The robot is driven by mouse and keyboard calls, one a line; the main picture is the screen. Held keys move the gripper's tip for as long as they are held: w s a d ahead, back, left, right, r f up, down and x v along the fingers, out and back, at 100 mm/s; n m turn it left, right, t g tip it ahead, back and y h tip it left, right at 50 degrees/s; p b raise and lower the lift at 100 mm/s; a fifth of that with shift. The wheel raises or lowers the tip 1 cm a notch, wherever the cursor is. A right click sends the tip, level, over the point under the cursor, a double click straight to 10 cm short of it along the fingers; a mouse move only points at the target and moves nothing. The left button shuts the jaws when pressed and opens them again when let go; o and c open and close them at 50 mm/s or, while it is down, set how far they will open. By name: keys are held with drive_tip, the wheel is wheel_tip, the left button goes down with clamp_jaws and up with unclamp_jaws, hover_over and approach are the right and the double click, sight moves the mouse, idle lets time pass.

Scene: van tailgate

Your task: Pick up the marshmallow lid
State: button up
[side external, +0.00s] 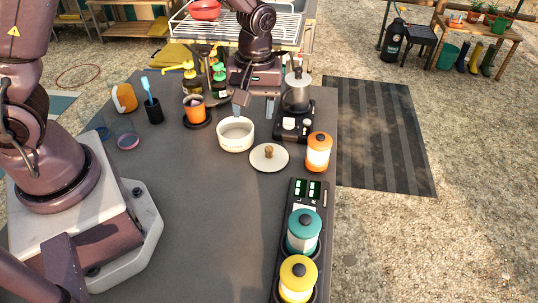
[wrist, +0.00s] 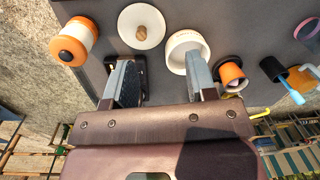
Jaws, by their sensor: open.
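A round cream lid (side external: 258,159) with a brown wooden knob lies flat on the grey surface, knob up. It also shows at the top of the wrist view (wrist: 128,27). Beside it stands a white open round container (side external: 236,143), apart from the lid, with faint lettering on its wall; it is behind my right-hand finger in the wrist view (wrist: 188,40). My gripper (side external: 253,108) is open and empty, on the far side of the lid and container. In the wrist view its two fingers (wrist: 158,76) are spread, with bare surface between them and the lid ahead.
An orange-topped canister (side external: 318,153) stands right of the lid. A dark appliance with a glass vessel (side external: 296,95) is behind it. A warmer strip (side external: 308,200) holds teal and yellow canisters at front right. An orange cup (side external: 194,110) stands left of the container. The front middle is clear.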

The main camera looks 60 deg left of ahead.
drive_tip(key=w+f+n, duration=0.2)
drive_tip(key=w+n, duration=0.1)
drive_tip(key=n, duration=0.1)
drive_tip(key=n+t, duration=0.1)
drive_tip(key=n, duration=0.2)
hover_over(269, 148)
drive_tip(key=f, duration=0.7)
drive_tip(key=shift+s+d, duration=0.15)
drive_tip(key=shift+s, duration=0.05)
drive_tip(key=shift+w+a+f, duration=0.1)
drive_tip(key=shift+w+f, duration=0.05)
drive_tip(key=shift+f, duration=1.15)
drive_tip(key=shift+w+a+f, duration=0.1)
drive_tip(key=shift+f, duration=1.2)
clamp_jaws()
